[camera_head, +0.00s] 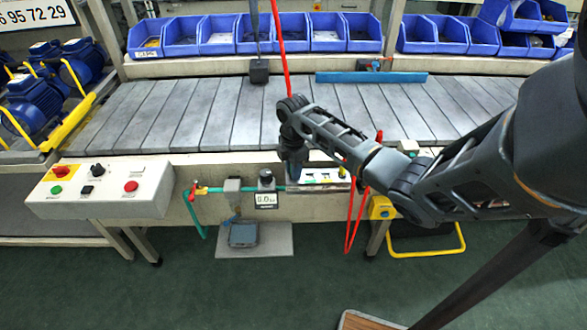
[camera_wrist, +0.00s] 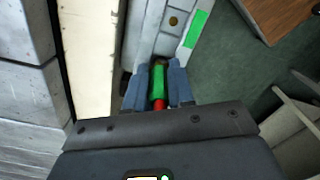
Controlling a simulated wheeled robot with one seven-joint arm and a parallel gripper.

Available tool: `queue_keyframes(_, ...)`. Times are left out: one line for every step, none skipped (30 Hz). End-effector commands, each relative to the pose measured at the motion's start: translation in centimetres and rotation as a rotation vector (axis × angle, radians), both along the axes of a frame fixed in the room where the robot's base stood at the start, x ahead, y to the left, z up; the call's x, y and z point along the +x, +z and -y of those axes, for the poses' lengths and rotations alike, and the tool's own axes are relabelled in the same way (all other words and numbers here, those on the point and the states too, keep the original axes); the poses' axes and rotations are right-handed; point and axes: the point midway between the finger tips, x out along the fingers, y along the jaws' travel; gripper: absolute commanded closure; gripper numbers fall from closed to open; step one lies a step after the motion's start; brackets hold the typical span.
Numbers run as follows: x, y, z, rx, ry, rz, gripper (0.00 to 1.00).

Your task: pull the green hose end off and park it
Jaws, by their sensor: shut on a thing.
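In the wrist view my gripper (camera_wrist: 157,75) is shut on a green cylindrical piece, the green hose end (camera_wrist: 158,82), with a finger on each side. A short red part (camera_wrist: 159,104) shows just below the green, nearer my wrist. In the head view my gripper (camera_head: 293,172) is low at the conveyor's front edge, beside a pale panel with green marks (camera_head: 322,176). The hose end is hidden there behind my gripper. I cannot tell whether it is still joined to a fitting.
A red looped hose (camera_head: 350,235) hangs to the right. A control box (camera_head: 100,189) stands left. The conveyor (camera_head: 220,110) is mostly clear.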

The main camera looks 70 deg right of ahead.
Motion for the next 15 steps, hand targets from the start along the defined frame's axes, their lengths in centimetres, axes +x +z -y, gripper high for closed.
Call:
queue_keyframes(0.01, -0.05, -0.01, 0.000, 0.000, 0.000, 1.00)
queue_keyframes(0.01, -0.08, -0.01, 0.000, 0.000, 0.000, 1.00)
queue_keyframes(0.01, -0.12, -0.01, 0.000, 0.000, 0.000, 1.00)
queue_keyframes(0.01, -0.14, -0.01, 0.000, 0.000, 0.000, 1.00)
queue_keyframes(0.00, -0.11, 0.00, 0.000, 0.000, 0.000, 1.00)
queue_keyframes(0.00, -0.11, 0.00, 0.000, 0.000, 0.000, 1.00)
queue_keyframes(0.00, -0.11, 0.00, 0.000, 0.000, 0.000, 1.00)
queue_keyframes(0.00, -0.11, 0.00, 0.000, 0.000, 0.000, 1.00)
queue_keyframes(0.01, -0.11, 0.01, 0.000, 0.000, 0.000, 0.75)
queue_keyframes(0.01, -0.10, 0.01, 0.000, 0.000, 0.000, 0.72)
queue_keyframes(0.00, -0.10, 0.00, 0.000, 0.000, 0.000, 0.69)
queue_keyframes(0.01, -0.11, -0.01, 0.000, 0.000, 0.000, 0.66)
queue_keyframes(0.01, -0.10, -0.01, 0.000, 0.000, 0.000, 0.63)
queue_keyframes(0.00, -0.10, 0.00, 0.000, 0.000, 0.000, 0.60)
queue_keyframes(0.01, -0.10, 0.01, 0.000, 0.000, 0.000, 0.56)
